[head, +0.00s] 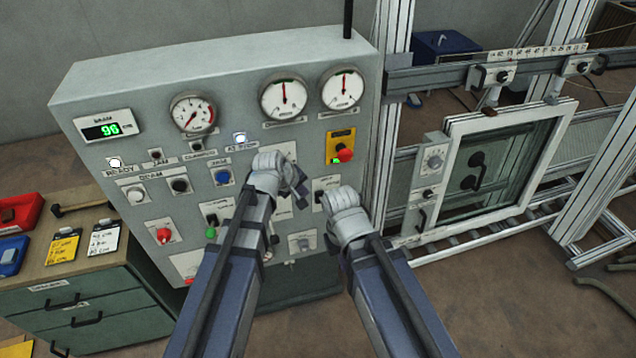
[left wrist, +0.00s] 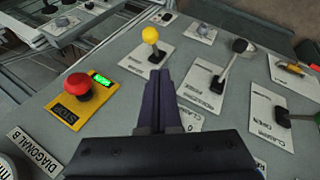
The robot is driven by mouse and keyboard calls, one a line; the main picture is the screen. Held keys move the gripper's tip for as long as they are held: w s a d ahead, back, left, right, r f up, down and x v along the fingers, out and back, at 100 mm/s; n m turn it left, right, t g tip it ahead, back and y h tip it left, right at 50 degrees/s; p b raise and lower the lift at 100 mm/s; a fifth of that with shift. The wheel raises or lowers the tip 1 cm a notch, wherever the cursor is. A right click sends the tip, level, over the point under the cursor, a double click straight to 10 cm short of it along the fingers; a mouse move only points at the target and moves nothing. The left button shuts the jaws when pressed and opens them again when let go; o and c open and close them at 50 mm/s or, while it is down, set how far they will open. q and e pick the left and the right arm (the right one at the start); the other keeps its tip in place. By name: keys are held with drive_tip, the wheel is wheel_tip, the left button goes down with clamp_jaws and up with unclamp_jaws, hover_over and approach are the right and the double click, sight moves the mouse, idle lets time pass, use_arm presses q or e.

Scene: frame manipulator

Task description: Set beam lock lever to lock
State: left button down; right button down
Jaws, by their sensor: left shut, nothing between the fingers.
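The grey control console (head: 130,75) stands in front of me; its beam display reads 96. In the left wrist view, a lever with a yellow ball knob (left wrist: 150,35) stands up from a pale plate. My left gripper (left wrist: 163,80) is shut and empty, its dark fingers just below that knob in the picture; I cannot tell if they touch. I cannot read which lever is the beam lock. In the head view, my left gripper (head: 298,184) hides part of the panel. My right gripper (head: 338,198) is near the console's right side, fingers unclear.
A red stop button (head: 343,154) on a yellow plate sits close by; it also shows in the left wrist view (left wrist: 77,86). Another lever (left wrist: 285,117) is at right there. A drawer cabinet (head: 80,290) stands left, and a framed window (head: 495,165) on a rail stands right.

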use_arm(q)
drive_tip(key=shift+w+a+r+n, duration=0.2)
drive_tip(key=shift+w+r+n, duration=0.2)
drive_tip(key=shift+w+r, duration=0.4)
use_arm(e)
drive_tip(key=shift+w+r, duration=0.15)
drive_tip(key=shift+r, duration=0.35)
use_arm(q)
drive_tip(key=shift+f, duration=0.1)
